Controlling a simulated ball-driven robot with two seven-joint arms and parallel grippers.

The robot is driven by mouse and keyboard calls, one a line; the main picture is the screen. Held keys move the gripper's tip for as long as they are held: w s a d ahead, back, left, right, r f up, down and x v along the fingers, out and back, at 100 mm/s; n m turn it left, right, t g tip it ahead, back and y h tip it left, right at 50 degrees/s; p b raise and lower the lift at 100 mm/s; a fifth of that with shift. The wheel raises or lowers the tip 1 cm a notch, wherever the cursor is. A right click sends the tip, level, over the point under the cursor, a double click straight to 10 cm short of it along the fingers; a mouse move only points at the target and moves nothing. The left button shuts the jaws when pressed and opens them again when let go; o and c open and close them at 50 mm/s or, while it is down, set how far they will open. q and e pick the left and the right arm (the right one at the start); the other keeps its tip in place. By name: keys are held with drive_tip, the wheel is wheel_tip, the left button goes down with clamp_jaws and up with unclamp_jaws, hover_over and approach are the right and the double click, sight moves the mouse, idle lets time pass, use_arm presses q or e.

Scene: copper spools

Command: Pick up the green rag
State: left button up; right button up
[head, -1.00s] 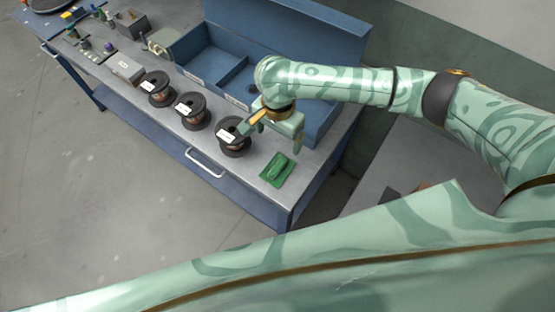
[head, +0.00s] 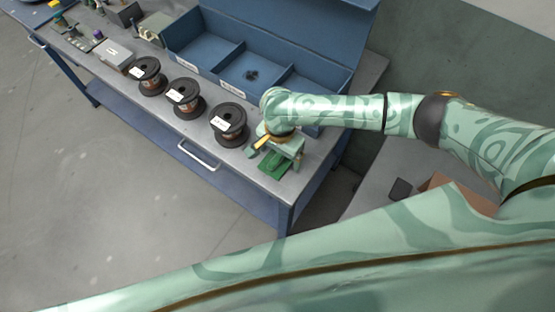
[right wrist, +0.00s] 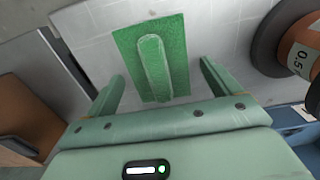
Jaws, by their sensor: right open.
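The green rag (head: 270,166) lies on the grey bench top near its front right corner, partly hidden by my right gripper in the head view. In the right wrist view the rag (right wrist: 177,62) is a flat green rectangle with a raised fold along its middle. My right gripper (head: 282,160) is over the rag. In the right wrist view its open fingers (right wrist: 158,90) stand one on each side of the rag, with nothing held between them. I cannot tell the exact gap between fingertips and bench. My left gripper is not in view.
Black copper spools (head: 229,122) stand in a row left of the rag; one spool (right wrist: 290,45) is close by in the right wrist view. A blue compartment box (head: 205,58) is behind. The bench's right edge is near the rag.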

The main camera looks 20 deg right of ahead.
sight(268, 164)
drive_tip(key=shift+r, duration=0.1)
drive_tip(key=c, duration=1.1)
drive_tip(key=shift+r, duration=0.1)
drive_tip(key=shift+r, duration=0.25)
wheel_tip(268, 164, up, 3)
drive_tip(key=shift+f+p, duration=0.2)
drive_tip(key=shift+p, duration=0.95)
drive_tip(key=a+r+p, duration=0.1)
drive_tip(key=r, duration=0.1)
drive_tip(key=s+a+r+p, duration=0.2)
drive_tip(key=a+r, duration=0.1)
drive_tip(key=shift+r, duration=0.35)
drive_tip(key=s+a+r+p, duration=0.1)
drive_tip(key=a, duration=0.1)
drive_tip(key=s+a+r+p, duration=0.1)
drive_tip(key=s+a, duration=0.1)
drive_tip(key=a, duration=0.1)
drive_tip(key=s+a+r+p, duration=0.1)
drive_tip(key=a+r, duration=0.1)
drive_tip(key=a, duration=0.1)
drive_tip(key=shift+s+a+p, duration=0.2)
drive_tip(key=shift+s+p, duration=0.05)
drive_tip(key=shift+p, duration=0.05)
drive_tip(key=shift+o, duration=0.7)
